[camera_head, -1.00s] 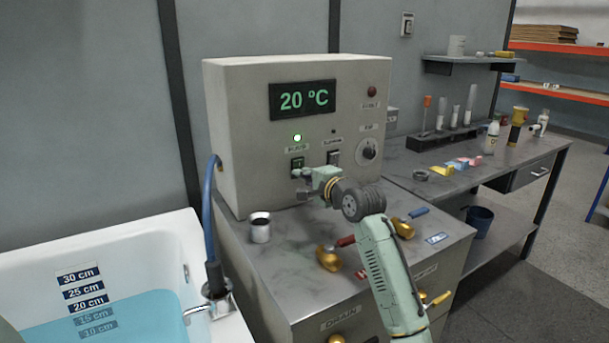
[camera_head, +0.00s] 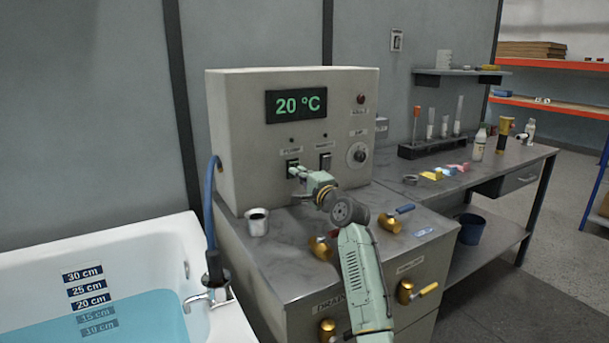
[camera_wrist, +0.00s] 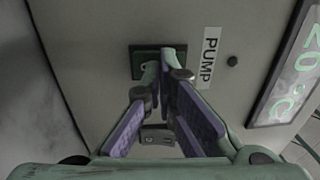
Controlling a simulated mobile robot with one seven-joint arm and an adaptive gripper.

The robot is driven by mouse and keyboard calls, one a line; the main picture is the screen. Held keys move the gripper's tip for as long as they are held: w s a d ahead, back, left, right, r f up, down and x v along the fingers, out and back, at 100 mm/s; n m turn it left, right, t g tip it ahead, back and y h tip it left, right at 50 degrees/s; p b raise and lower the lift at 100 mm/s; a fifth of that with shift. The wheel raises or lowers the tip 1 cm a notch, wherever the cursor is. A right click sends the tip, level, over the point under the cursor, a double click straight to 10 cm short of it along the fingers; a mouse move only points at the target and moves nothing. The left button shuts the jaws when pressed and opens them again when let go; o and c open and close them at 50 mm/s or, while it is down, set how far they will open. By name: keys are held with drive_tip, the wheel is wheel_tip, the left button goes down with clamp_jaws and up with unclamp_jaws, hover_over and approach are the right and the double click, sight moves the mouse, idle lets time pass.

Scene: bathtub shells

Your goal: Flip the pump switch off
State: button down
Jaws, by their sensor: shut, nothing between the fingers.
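The pump switch (camera_head: 291,165) sits on the front of the grey control box (camera_head: 235,130), under the PUMP label. In the wrist view its dark green plate (camera_wrist: 146,60) shows beside the PUMP label (camera_wrist: 209,58). My gripper (camera_head: 296,171) is shut and empty, with its fingertips at the switch. In the wrist view the fingertips (camera_wrist: 160,75) cover part of the switch, and I cannot tell if they press on it. The small pump lamp (camera_head: 291,140) above the switch is dark. The display (camera_head: 296,104) reads 20 °C.
A second switch (camera_head: 325,161) and a dial (camera_head: 358,154) are to the right on the box. A metal cup (camera_head: 257,222) and brass valves (camera_head: 320,247) are on the cabinet below. A bathtub (camera_head: 160,245) with water stands at left, with a blue hose (camera_head: 208,215).

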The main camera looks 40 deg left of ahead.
drive_tip(key=shift+s+a+f, duration=0.25)
drive_tip(key=shift+a+f, duration=0.2)
drive_tip(key=shift+f, duration=0.35)
drive_tip(key=shift+s+d, duration=0.3)
drive_tip(key=shift+d, duration=0.15)
drive_tip(key=w+v, duration=0.1)
drive_tip(key=v, duration=0.6)
drive_tip(key=shift+d+r, duration=0.5)
drive_tip(key=shift+r, duration=0.25)
drive_tip(key=shift+s+r, duration=0.1)
drive_tip(key=shift+s, duration=0.05)
